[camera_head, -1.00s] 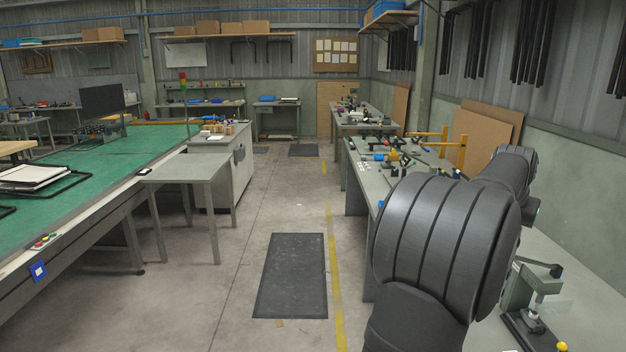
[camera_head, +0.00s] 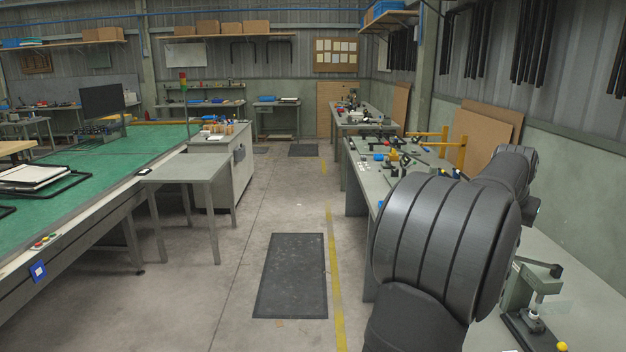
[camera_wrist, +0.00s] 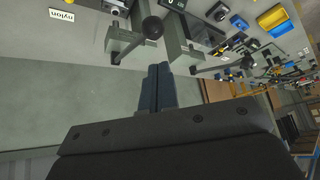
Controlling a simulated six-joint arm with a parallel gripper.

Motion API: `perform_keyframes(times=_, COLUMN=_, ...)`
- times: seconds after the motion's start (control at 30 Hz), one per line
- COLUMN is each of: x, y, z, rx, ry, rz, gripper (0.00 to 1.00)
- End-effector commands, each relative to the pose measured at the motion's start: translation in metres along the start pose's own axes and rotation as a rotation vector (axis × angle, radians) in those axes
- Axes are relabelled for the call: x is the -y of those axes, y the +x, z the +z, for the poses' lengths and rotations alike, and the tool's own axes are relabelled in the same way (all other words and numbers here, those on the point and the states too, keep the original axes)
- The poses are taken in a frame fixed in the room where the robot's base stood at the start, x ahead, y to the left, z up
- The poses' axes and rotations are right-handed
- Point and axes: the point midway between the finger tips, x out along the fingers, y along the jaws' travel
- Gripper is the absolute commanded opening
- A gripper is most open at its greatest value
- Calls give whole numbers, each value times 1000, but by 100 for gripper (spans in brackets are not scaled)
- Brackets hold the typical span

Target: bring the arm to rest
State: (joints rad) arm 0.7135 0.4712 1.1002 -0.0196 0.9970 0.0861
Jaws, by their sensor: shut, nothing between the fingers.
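My gripper (camera_wrist: 158,84) shows in the wrist view, its two dark fingers pressed together with nothing between them. It is pointed toward the grey bench with toggle-type presses (camera_wrist: 125,42), and looks apart from them, though the distance is hard to judge. In the head view my dark arm fills the lower right, and my gripper is hidden or out of frame there.
The right-hand workbench (camera_head: 590,290) runs along the wall, with a lever press (camera_head: 535,290) near my arm. Tan boards (camera_head: 485,135) lean on the wall. A green table (camera_head: 110,160) and a small grey table (camera_head: 185,170) stand left. The aisle with a dark mat (camera_head: 291,275) is clear.

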Motion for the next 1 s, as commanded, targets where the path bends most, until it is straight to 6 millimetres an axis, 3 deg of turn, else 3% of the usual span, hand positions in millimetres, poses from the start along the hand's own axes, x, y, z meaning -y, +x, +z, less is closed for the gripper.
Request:
perform_keyframes(times=0.3, x=0, y=31, z=21, rx=1, ry=0, rz=0, gripper=0)
perform_keyframes(times=0.63, x=0, y=34, z=23, rx=0, ry=0, rz=0, gripper=0)
perform_keyframes(times=1.0, x=0, y=34, z=24, rx=4, ry=7, rz=6, gripper=73)
